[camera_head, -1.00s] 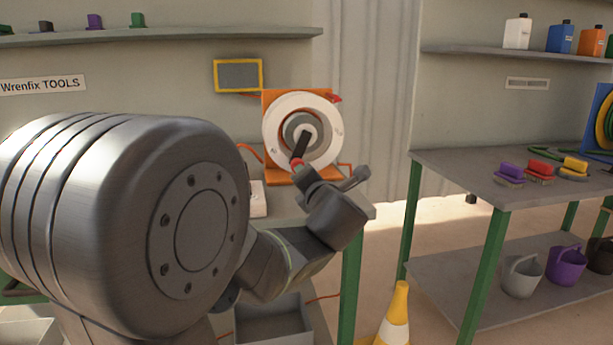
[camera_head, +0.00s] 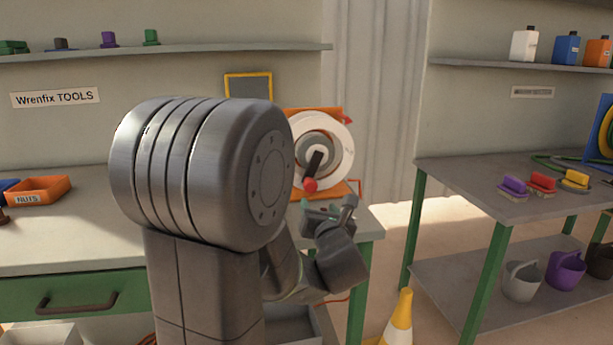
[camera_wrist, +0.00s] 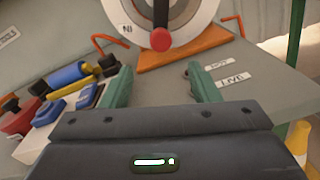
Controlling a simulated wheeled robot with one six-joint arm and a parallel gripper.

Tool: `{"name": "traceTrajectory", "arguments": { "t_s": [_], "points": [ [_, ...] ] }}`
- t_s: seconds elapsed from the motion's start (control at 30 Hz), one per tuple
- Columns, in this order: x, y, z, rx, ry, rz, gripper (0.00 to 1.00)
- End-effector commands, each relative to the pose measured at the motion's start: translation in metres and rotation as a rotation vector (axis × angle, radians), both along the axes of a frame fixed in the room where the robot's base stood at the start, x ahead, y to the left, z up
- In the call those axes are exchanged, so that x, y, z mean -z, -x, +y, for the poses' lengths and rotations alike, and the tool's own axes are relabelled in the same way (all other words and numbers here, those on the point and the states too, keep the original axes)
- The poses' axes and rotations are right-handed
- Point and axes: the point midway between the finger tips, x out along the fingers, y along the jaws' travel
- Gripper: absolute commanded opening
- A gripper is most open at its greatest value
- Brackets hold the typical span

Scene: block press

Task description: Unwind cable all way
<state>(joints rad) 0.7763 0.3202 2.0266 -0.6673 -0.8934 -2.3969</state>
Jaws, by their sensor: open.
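The cable reel is a white disc (camera_head: 338,142) with a grey hub on an orange stand (camera_head: 345,190) at the right end of the workbench. A dark crank arm ends in a red knob (camera_head: 310,185), which points down and slightly left in the head view. In the wrist view the red knob (camera_wrist: 161,40) hangs above the orange base (camera_wrist: 185,50). My gripper (camera_wrist: 158,88) is open and empty, in front of and below the knob, apart from it. Its two green fingers are spread. No wound cable can be made out on the reel.
In the wrist view, a blue cylinder (camera_wrist: 70,73) and several small items lie left of my gripper. Labels reading HOT and LIVE (camera_wrist: 232,78) are on the bench at right. An orange bin (camera_head: 40,190) sits far left. A yellow-white cone (camera_head: 398,320) stands on the floor.

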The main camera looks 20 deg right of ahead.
Motion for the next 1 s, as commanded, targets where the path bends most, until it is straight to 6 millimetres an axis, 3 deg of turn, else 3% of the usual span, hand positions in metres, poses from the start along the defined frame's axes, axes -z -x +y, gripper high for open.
{"name": "traceTrajectory", "arguments": {
  "t_s": [0.23,0.7,1.0],
  "points": [
    [0.001,-0.013,-0.005,0.004,0.028,0.006,0.55],
    [0.001,-0.104,-0.03,0.004,0.028,0.006,0.55],
    [0.001,-0.13,-0.038,0.006,0.028,0.005,0.55]
  ]
}}
